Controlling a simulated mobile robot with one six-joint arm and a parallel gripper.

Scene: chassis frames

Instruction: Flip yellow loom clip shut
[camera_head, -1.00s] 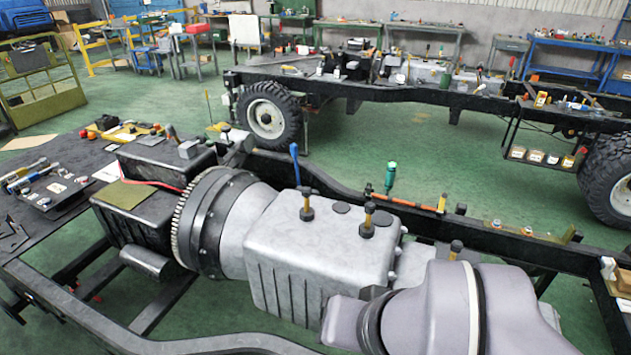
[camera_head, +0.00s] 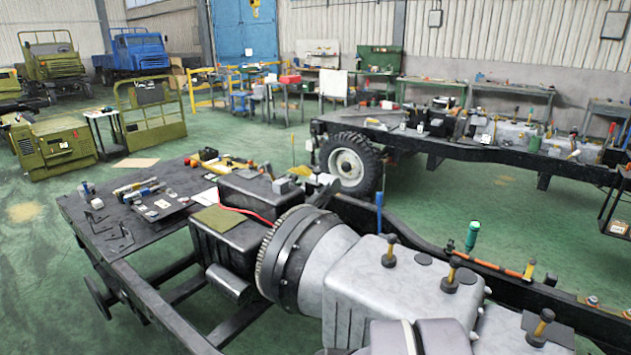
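An orange loom (camera_head: 495,266) runs along the top of the near dark chassis rail, behind the grey gearbox housing. A small yellow piece (camera_head: 529,269) sits upright at its right end; it may be the loom clip, but it is too small to tell whether it is open or shut. My gripper is out of view. Only a lilac-grey part of my arm shows at the bottom edge, in front of the gearbox housing.
The grey gearbox housing (camera_head: 385,300) carries several yellow-and-black knobs. A green-handled tool (camera_head: 472,235) and a blue-handled tool (camera_head: 379,212) stand near the rail. A black table (camera_head: 130,235) holds tools at left.

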